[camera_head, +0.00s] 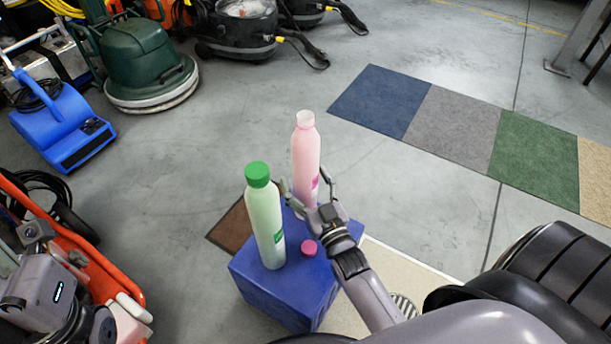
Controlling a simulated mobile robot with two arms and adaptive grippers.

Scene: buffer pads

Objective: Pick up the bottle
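A pink bottle (306,158) without a cap stands upright at the back of the blue box (290,300). A pale green bottle (265,220) with a green cap stands upright on the box's left part. My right gripper (306,186) is low at the pink bottle, with one finger on each side of it. The fingers look spread, with small gaps beside the bottle.
A loose pink cap (309,248) lies on the box between the bottles. An orange-framed machine (95,265) stands at the lower left, and a blue blower (60,125) behind it. Coloured floor mats (455,115) lie at the back right. The grey floor between is clear.

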